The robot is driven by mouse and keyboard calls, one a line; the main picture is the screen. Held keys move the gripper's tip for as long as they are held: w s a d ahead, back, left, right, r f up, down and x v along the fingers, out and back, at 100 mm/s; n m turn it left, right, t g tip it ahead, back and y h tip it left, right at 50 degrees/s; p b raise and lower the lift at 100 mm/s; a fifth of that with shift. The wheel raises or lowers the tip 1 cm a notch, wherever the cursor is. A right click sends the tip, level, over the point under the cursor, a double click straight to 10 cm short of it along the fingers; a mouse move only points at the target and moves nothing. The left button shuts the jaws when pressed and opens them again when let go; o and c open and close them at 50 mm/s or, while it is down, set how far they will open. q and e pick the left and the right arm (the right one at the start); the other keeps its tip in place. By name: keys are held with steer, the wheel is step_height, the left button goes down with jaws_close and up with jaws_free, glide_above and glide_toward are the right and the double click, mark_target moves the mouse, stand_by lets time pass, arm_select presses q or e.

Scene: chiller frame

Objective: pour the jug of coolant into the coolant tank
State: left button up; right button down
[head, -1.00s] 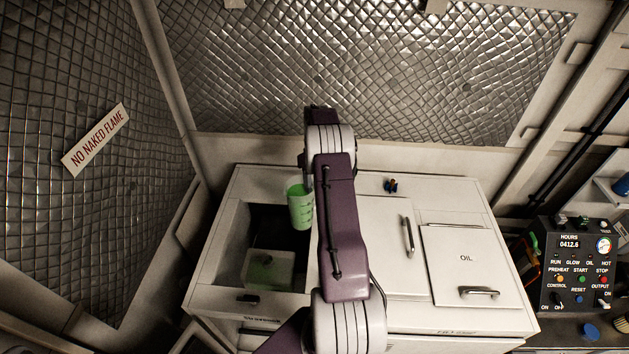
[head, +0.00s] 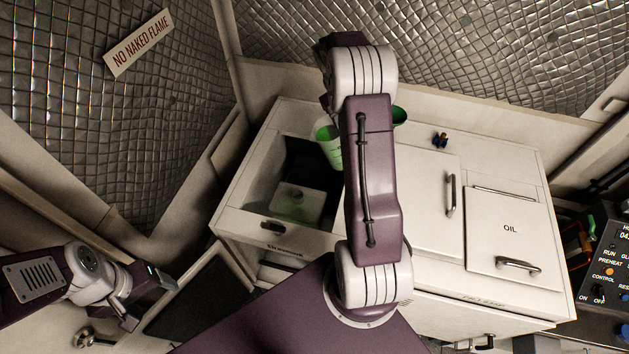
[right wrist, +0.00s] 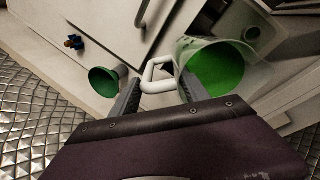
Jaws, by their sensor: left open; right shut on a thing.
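A translucent jug (head: 327,147) with green coolant is over the back right corner of an open bay. It looks nearly upright, and green liquid shows inside it in the right wrist view (right wrist: 213,72). My right gripper (right wrist: 158,97) is shut on its white handle (right wrist: 158,76); in the head view my right arm hides these fingers. My left gripper (head: 148,291) is open and empty at the lower left, away from the cabinet.
A small blue and orange part (head: 440,140) lies nearby. A closed OIL lid (head: 512,226) and a control panel (head: 610,265) are at the right.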

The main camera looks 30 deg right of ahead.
stand_by(0.7)
steer(key=shift+a+b, duration=0.15)
steer(key=shift+b, duration=0.3)
steer(key=shift+w+a+r+h+b, duration=0.15)
steer(key=shift+a+h+b, duration=0.35)
steer(key=shift+b, duration=0.4)
steer(key=shift+a+r+h+b, duration=0.15)
steer(key=shift+a+h+b, duration=0.15)
steer(key=shift+h+b, duration=0.45)
steer(key=shift+r, duration=0.1)
steer(key=shift+a+f+h+b, duration=0.3)
steer(key=shift+f+h+b, duration=0.35)
steer(key=shift+b, duration=1.6)
steer(key=shift+a+h+b, duration=0.2)
steer(key=shift+h+b, duration=0.1)
steer(key=shift+b, duration=0.3)
steer(key=shift+r, duration=0.15)
